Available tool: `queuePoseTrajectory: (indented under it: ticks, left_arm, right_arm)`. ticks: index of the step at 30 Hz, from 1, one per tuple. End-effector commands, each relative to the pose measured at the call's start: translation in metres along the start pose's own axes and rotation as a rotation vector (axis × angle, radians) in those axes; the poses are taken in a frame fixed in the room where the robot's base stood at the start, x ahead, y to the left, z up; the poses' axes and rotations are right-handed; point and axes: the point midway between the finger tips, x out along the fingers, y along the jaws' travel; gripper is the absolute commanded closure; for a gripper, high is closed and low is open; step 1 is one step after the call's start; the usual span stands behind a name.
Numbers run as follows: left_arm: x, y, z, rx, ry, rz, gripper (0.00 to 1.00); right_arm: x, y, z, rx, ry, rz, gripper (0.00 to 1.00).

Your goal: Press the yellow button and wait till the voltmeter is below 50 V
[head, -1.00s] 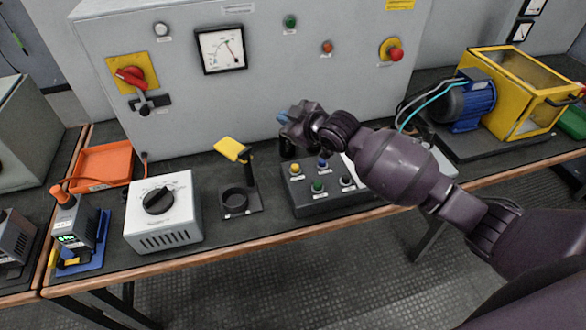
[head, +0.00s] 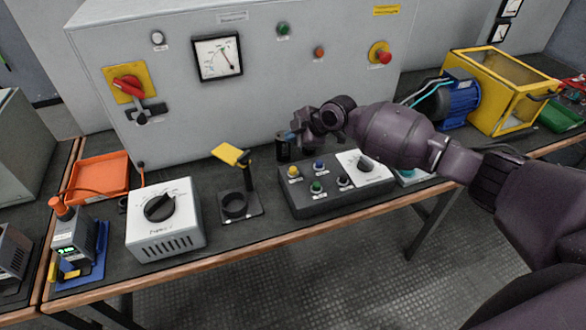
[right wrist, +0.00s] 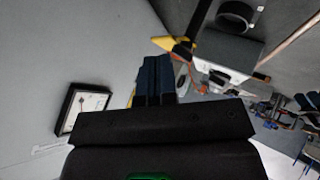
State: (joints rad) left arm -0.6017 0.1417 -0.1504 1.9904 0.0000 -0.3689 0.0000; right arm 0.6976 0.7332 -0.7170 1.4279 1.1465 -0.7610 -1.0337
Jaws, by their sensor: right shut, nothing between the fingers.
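The yellow button (head: 293,171) sits at the back left of a dark control box (head: 320,206) on the bench. A blue, a green and a dark button share the box's top. The voltmeter (head: 218,57) is on the grey cabinet front; its needle leans to the right side of the scale, and the value is too small to read. It also shows in the right wrist view (right wrist: 84,107). My right gripper (head: 289,136) is shut and empty, above and behind the yellow button, apart from it. Its fingers also show in the right wrist view (right wrist: 156,80). My left gripper is out of view.
A stand with a yellow flap (head: 231,154), a white dial box (head: 165,222) and an orange tray (head: 98,178) are to the left. A blue motor (head: 459,98) and yellow frame (head: 505,118) stand right.

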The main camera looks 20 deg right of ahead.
Motion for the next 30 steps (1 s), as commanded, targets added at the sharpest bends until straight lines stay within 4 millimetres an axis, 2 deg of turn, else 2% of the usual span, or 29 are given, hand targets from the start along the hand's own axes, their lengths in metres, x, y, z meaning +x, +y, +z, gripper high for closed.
queuePoseTrajectory:
  ticks: [14, 24, 30]
  left_arm:
    - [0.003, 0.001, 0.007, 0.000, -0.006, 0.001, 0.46]
    - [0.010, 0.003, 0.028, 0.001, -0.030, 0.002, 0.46]
    - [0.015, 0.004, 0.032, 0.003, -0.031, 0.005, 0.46]
  right_arm:
    - [0.008, -0.006, 0.006, 0.003, 0.000, 0.000, 1.00]
    - [0.035, -0.026, 0.025, 0.004, -0.001, -0.002, 1.00]
    - [0.052, -0.039, 0.038, 0.004, -0.001, -0.003, 1.00]
